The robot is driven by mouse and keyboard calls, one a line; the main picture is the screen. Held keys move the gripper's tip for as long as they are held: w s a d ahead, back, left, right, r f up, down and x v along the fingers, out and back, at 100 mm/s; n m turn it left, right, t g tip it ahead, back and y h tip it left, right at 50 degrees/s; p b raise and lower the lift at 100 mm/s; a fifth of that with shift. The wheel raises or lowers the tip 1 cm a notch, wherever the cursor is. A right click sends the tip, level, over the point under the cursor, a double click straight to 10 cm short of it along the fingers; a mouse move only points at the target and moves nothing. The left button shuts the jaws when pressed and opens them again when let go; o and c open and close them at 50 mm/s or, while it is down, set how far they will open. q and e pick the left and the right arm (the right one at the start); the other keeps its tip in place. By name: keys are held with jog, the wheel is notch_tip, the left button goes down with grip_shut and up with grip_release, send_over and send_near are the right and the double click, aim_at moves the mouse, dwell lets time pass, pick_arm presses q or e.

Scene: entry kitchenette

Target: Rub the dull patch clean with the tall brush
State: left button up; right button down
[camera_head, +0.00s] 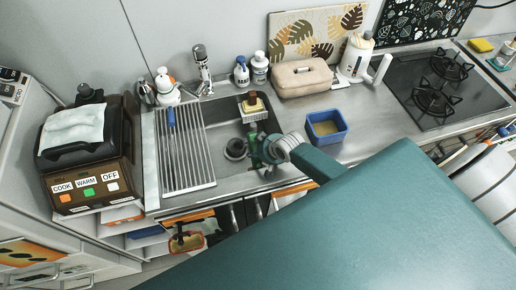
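My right arm comes in from the right, and its gripper (264,150) is over the sink basin (226,132). A green part shows at the fingers, but whether they are shut on it is too small to tell. A brush-like thing with a yellowish and dark block (252,106) stands at the back right of the basin, just beyond the gripper; whether it joins the green part is unclear. A blue-handled thing (171,117) lies on the drying rack (187,165). I cannot make out a dull patch. My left gripper is not in view.
A blue tub (327,126) stands right of the sink. A beige case (300,77), white kettle (356,58) and bottles (260,67) line the back. The hob (440,88) is at right, a brown cooker (88,160) at left. My arm hides the front right.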

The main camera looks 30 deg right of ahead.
aim_at(256, 145)
jog(key=shift+r, duration=2.5)
